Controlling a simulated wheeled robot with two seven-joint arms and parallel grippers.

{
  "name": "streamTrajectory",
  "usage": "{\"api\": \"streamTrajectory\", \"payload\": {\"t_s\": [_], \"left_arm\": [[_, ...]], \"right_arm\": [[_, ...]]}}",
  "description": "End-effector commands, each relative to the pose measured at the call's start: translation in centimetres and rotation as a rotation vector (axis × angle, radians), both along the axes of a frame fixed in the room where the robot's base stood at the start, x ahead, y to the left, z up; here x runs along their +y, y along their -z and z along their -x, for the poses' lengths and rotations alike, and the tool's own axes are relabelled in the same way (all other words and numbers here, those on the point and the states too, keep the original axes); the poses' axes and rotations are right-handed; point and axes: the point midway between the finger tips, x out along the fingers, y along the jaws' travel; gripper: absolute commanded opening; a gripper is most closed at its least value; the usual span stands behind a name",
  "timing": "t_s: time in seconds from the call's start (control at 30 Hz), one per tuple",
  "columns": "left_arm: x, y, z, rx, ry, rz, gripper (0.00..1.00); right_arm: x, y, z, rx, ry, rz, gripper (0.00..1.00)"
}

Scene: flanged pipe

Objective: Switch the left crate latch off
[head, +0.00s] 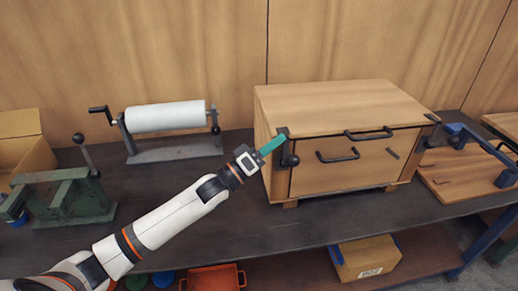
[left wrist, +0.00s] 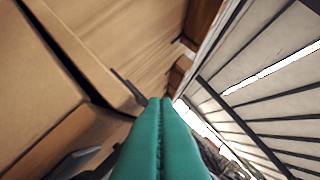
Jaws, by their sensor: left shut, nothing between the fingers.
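The wooden crate (head: 340,110) stands on the dark bench right of centre, its lid down and its front panel closed. The left crate latch (head: 290,160) is a dark metal piece with a round knob on the crate's front left corner. My left gripper (head: 272,147) has its green fingers shut and empty, with the tips right by the upper part of this latch. I cannot tell whether they touch it. In the left wrist view the shut fingers (left wrist: 165,105) point past wooden surfaces. My right gripper is out of view.
A right latch (head: 432,118) sits at the crate's other front corner. A white roll (head: 165,116) on a stand and a green vise-like device (head: 65,198) are to the left. A blue clamp (head: 470,132) is right of the crate. The bench front (head: 260,230) is clear.

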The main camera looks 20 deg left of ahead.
Motion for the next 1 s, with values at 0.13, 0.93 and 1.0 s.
{"api": "streamTrajectory", "payload": {"t_s": [0.13,0.93,1.0], "left_arm": [[-1.2,1.5,1.2,0.005,0.0,0.002,0.0],[-2.1,3.2,2.2,-0.024,0.0,-0.016,0.0],[-2.2,3.3,2.2,-0.039,0.0,-0.026,0.0]], "right_arm": [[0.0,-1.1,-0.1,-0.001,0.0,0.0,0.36],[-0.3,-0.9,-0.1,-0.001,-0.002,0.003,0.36],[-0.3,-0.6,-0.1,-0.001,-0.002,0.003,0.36]]}}
